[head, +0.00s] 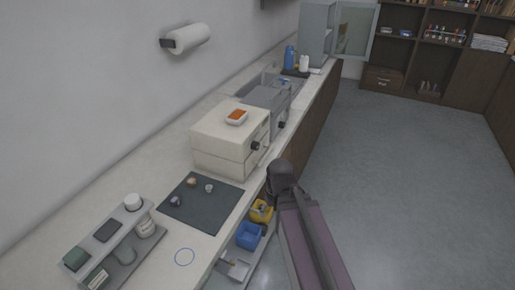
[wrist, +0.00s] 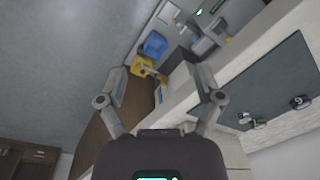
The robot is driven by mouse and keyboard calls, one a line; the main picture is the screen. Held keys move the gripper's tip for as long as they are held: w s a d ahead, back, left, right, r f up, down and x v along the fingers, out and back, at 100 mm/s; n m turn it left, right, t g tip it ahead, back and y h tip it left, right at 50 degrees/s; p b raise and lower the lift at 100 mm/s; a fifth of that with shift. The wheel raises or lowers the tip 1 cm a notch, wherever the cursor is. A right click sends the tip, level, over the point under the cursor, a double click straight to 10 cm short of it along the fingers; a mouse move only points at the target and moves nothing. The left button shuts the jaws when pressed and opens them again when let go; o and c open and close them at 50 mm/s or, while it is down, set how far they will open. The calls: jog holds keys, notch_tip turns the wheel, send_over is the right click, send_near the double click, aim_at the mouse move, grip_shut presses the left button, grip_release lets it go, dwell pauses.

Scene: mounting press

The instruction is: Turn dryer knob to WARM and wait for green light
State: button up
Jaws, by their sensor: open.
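The cream box-shaped unit (head: 222,146), which looks like the dryer, stands on the counter in the head view. A dark round knob (head: 255,146) is on its right-hand front face. The knob's setting and any lit light are too small to tell. A second dark knob (head: 281,125) is on the grey unit (head: 267,98) just behind. My gripper (wrist: 160,85) is open and empty in the wrist view, with its fingers spread above the counter's front edge. The fingers do not show clearly in the head view, and neither knob can be made out in the wrist view.
A white dish with orange contents (head: 236,117) sits on the cream unit. A dark mat (head: 190,213) with small round pieces lies in front. The floor to the right is clear.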

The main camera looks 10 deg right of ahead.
jog(key=w+f+n+t+y+b, duration=0.1)
jog(key=w+f+y+b, duration=0.1)
jog(key=w+y+b, duration=0.3)
jog(key=n+t+y+b, duration=0.2)
jog(key=t+y+b, duration=0.5)
jog(key=t+y, duration=0.2)
send_near(258, 146)
jog(key=v, duration=0.4)
jog(key=shift+w+f, duration=0.15)
jog(key=shift+f, duration=0.05)
jog(key=shift+a, duration=0.15)
jog(key=x, duration=1.3)
jog(key=shift+w+a, duration=0.2)
jog(key=shift+w, duration=0.2)
